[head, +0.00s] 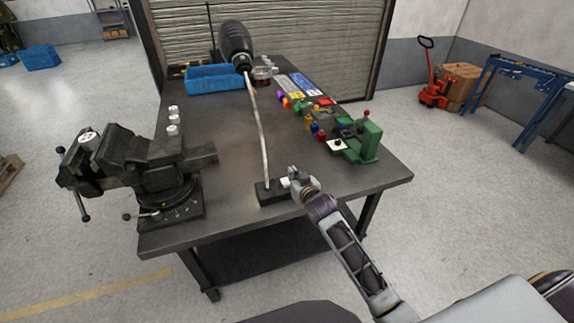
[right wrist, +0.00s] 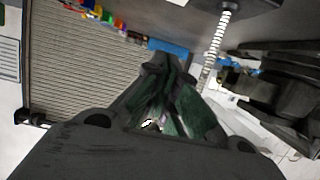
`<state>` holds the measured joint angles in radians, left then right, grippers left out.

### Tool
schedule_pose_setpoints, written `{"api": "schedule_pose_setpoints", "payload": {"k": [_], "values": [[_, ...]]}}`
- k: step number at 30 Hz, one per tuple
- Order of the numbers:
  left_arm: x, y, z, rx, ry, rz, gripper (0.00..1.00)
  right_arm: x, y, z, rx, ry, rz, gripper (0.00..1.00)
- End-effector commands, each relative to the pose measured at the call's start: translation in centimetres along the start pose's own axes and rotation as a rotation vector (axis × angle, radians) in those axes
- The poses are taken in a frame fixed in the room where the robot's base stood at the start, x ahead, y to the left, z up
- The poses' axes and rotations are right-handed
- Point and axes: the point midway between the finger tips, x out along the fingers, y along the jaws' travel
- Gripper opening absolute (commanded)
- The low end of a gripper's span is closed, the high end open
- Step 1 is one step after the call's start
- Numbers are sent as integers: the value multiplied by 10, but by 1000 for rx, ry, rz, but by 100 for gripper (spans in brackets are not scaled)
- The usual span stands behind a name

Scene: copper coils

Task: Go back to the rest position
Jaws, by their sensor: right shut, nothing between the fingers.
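My right gripper (head: 291,176) is at the front of the dark workbench (head: 225,150), beside the base of a gooseneck lamp (head: 262,140). It is shut and empty. In the right wrist view, the greenish fingers of the gripper (right wrist: 165,70) come together, with the lamp's ribbed neck (right wrist: 216,55) to their right. The wrist view looks upside down. I cannot tell from the head view whether the gripper touches the lamp base (head: 266,197). My left gripper is not in view.
A large black vise (head: 150,165) stands at the bench's left. A blue bin (head: 213,79) is at the back. Small coloured parts and a green device (head: 362,140) line the right side. The middle of the bench between vise and lamp is clear.

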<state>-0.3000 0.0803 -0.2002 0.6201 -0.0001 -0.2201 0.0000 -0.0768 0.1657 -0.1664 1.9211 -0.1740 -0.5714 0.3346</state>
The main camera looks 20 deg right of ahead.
Motion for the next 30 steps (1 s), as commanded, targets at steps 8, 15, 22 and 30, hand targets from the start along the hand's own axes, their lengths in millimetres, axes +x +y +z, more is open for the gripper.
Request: {"api": "schedule_pose_setpoints", "payload": {"k": [8, 15, 22, 30], "values": [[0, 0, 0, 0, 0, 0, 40, -3, 0, 3, -1, -13, 2, 0], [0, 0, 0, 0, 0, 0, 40, -27, 1, 31, -9, -124, 18, 0], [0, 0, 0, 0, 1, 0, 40, -72, 1, 73, -26, -312, 28, 0], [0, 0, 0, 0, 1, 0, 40, -138, -2, 117, -55, -543, 16, 0]]}}
